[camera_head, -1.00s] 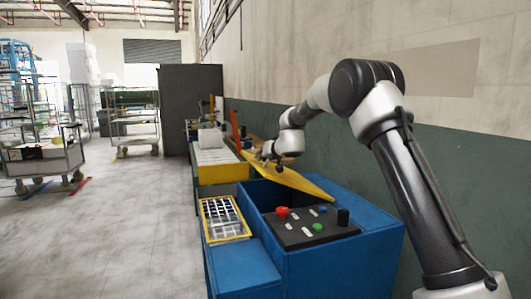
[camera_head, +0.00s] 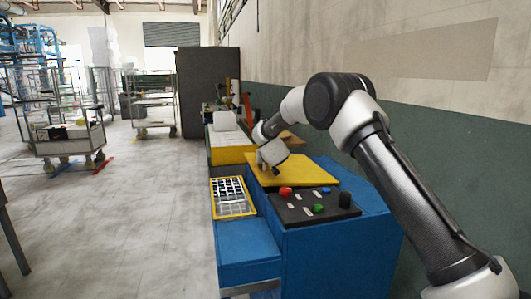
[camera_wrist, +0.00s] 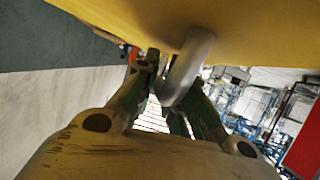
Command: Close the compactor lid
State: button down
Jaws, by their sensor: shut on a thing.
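The yellow compactor lid (camera_head: 311,175) lies about flat over the opening of the blue compactor (camera_head: 335,243) in the head view. My gripper (camera_head: 267,168) is at the lid's left edge. In the wrist view the lid's yellow surface (camera_wrist: 235,25) fills the top, and a grey curved handle (camera_wrist: 187,68) hangs from it between my fingers (camera_wrist: 172,90). My gripper is shut on this handle. Whether a small gap is left under the lid cannot be told.
A black control panel (camera_head: 300,209) with red, green and blue buttons sits on the compactor's front top. A yellow-framed tray (camera_head: 248,211) is at its left. A yellow and white unit (camera_head: 230,146) stands behind. The wall is close on the right; the floor (camera_head: 110,225) at left is mostly clear.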

aim_at(261, 166)
jog(key=shift+s+a+f+n+h, duration=0.15)
jog(key=shift+f+n, duration=0.1)
jog(key=shift+f, duration=0.7)
jog(key=shift+w+a+f+n+h, duration=0.15)
jog(key=shift+f+n, duration=0.1)
jog(key=shift+f, duration=0.7)
jog(key=shift+s+d+f, duration=0.1)
jog(key=shift+s+f, duration=0.05)
jog(key=c, duration=1.8)
grip_release()
jog(key=shift+o, duration=0.2)
jog(key=v, duration=1.2)
